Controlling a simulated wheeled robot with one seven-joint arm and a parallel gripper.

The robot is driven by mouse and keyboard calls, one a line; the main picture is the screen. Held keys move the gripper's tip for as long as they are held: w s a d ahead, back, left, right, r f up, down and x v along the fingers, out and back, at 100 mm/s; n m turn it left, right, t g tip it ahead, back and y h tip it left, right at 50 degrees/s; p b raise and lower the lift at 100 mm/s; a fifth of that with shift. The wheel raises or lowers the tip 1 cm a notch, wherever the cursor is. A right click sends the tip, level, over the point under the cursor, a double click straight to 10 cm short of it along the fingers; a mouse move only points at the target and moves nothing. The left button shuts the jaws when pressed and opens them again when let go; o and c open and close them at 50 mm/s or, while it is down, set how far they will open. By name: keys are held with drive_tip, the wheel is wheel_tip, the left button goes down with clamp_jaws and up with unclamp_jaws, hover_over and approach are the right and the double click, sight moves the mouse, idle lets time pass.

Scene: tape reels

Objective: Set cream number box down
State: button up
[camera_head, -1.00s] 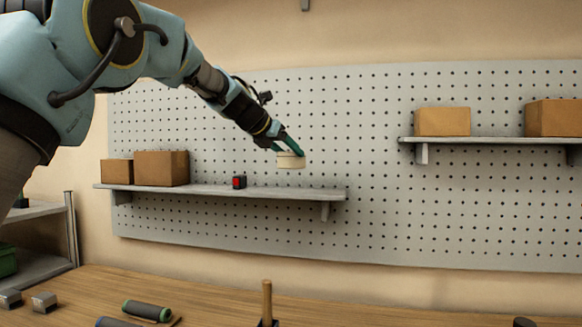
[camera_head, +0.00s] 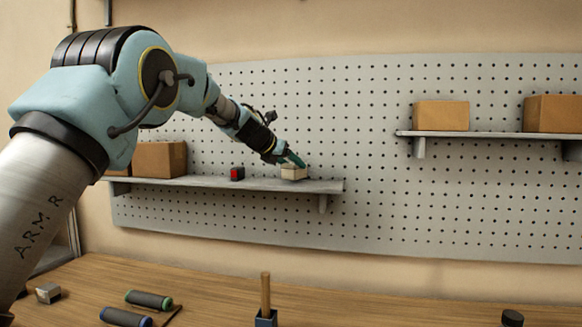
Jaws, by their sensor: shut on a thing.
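The cream box (camera_head: 293,173) is at the right part of the left wall shelf (camera_head: 218,183). Its underside is at the shelf's top surface and seems to touch it. No number can be read on it at this size. My gripper (camera_head: 296,160), with green fingers, reaches down from the upper left and is shut on the box. The fingers hide part of the box's top.
A small black and red box (camera_head: 237,174) stands on the same shelf, left of the cream box. A brown carton (camera_head: 160,159) is further left, partly behind my arm. The shelf's right end is free. Rollers (camera_head: 149,299) lie on the bench below.

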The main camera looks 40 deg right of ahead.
drive_tip(key=shift+w+d+f+p, duration=0.15)
drive_tip(key=shift+f+p, duration=0.15)
drive_tip(key=shift+f, duration=0.2)
drive_tip(key=o, duration=1.4)
